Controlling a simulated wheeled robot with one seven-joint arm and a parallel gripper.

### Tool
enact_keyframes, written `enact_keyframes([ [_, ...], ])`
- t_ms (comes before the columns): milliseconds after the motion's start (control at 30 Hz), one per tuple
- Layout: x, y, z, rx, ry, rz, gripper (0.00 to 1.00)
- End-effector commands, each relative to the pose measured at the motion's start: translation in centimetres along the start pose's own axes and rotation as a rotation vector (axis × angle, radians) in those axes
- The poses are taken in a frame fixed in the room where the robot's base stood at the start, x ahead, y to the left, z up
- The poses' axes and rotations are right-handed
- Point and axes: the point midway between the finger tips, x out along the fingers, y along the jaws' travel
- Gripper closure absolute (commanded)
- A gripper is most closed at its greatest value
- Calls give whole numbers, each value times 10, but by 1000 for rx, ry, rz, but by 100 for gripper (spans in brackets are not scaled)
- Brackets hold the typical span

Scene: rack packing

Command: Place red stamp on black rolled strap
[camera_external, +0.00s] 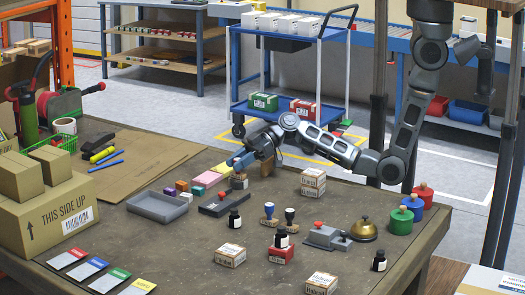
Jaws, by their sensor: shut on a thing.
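My gripper (266,158) is low over the table's far side, at the end of the bent arm. It is shut on a small brown block-like thing (268,169), partly hidden by the fingers; I cannot tell whether this is the red stamp. A small dark, roll-like thing (238,182) stands just left of and in front of the gripper. It may be the black rolled strap, but it is too small to tell. A red round piece with a knob (423,193) stands at the table's right end, apart from the gripper.
Pink, yellow and blue pads and small coloured blocks lie left of the gripper, near a grey tray (158,206). A black flat item (222,204), ink bottles, small boxes and a brass bell (364,229) stand in front. Large cartons (50,215) fill the left.

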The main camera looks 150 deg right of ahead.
Motion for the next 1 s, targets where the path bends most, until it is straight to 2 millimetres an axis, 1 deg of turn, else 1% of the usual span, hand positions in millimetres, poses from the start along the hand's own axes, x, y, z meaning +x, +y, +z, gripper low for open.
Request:
enact_keyframes([
  [67,2,0,3,0,0,0,98],
  [100,1,0,2,0,0,0,66],
  [333,1,0,2,0,0,0,44],
  [600,0,0,1,0,0,0,43],
  [700,-4,0,-2,1,-1,1,43],
  [767,-12,0,-3,1,-1,1,43],
  [867,-31,0,-3,2,-1,2,43],
  [1000,-61,0,-4,1,-1,2,43],
])
